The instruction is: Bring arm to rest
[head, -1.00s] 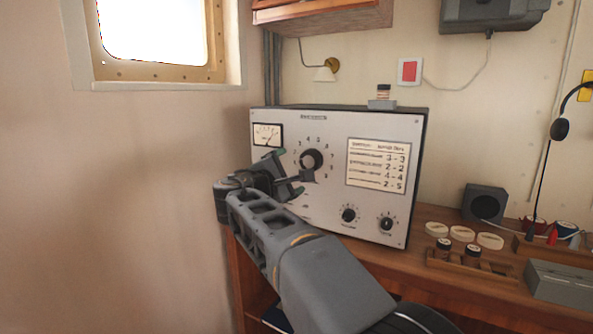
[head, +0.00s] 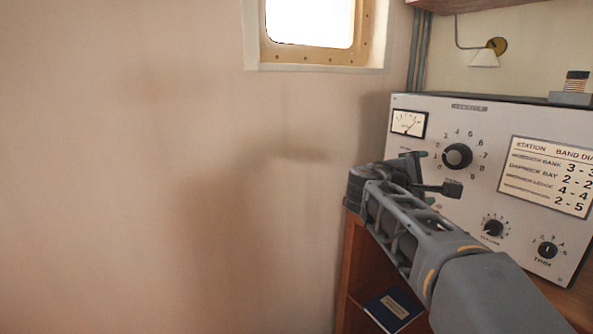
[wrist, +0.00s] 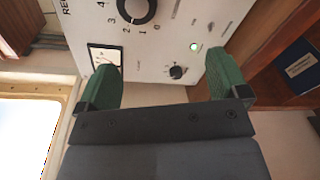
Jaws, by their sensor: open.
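My gripper (head: 430,172) is in front of the left part of a white radio panel (head: 475,120) in the head view. In the wrist view my gripper (wrist: 165,88) shows two green fingers spread wide with nothing between them. The large black band knob (head: 457,156) is close behind the gripper in the head view. It also shows at the top of the wrist view (wrist: 137,8). Touching or apart from the panel is hard to tell in the head view; in the wrist view there is a gap.
A wooden desk frame (head: 352,255) stands under the panel, with a blue book (head: 393,308) on its shelf. A plain wall (head: 170,170) and a window (head: 310,20) are to the left. A small lit green lamp (wrist: 196,46) and a small black knob (wrist: 177,72) are on the panel.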

